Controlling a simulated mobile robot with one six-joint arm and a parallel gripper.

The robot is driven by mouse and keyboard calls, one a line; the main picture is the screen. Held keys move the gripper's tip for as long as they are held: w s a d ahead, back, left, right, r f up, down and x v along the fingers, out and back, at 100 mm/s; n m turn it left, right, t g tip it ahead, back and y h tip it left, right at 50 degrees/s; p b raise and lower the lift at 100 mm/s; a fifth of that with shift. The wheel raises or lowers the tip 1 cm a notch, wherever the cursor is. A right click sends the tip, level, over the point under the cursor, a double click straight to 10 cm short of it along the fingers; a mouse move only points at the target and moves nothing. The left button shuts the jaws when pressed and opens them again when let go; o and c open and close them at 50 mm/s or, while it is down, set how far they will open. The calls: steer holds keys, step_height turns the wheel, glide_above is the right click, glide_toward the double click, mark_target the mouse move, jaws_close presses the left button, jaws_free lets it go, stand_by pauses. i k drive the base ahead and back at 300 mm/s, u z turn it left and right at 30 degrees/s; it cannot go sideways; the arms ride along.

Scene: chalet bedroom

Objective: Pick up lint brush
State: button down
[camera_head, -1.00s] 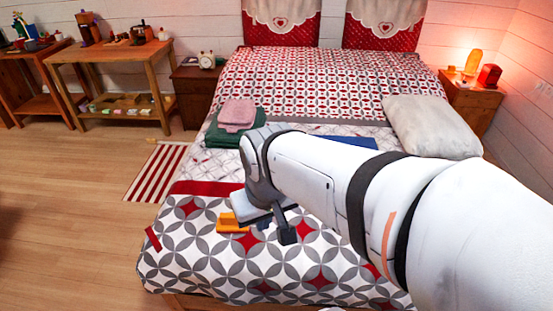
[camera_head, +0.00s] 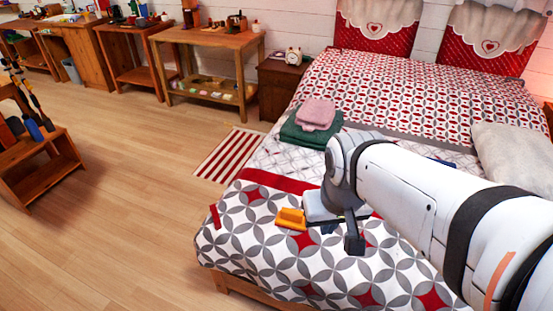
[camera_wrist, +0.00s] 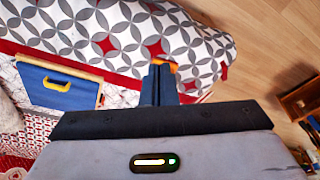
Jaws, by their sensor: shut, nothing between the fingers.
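No object is clearly recognisable as a lint brush. A small orange object (camera_head: 291,219) lies on the patterned bed cover near the foot of the bed. It also shows in the wrist view (camera_wrist: 165,64), partly hidden behind my fingertips. A small red item (camera_head: 215,217) lies at the left edge of the cover; I cannot tell if it is separate from the cloth. My gripper (camera_wrist: 158,72) is shut and empty, pointing towards the orange object. I cannot tell whether it touches it.
The bed (camera_head: 270,260) fills the right side. Folded green (camera_head: 302,136) and pink towels (camera_head: 316,114) lie on it, with a grey pillow (camera_head: 515,152). A blue wood-edged item (camera_wrist: 58,87) lies beside my gripper.

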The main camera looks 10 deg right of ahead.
mark_target(288, 219)
steer(key=z, duration=2.4)
steer(key=k, duration=1.2)
steer(key=u, duration=1.9)
steer(key=i, duration=1)
steer(key=u, duration=0.05)
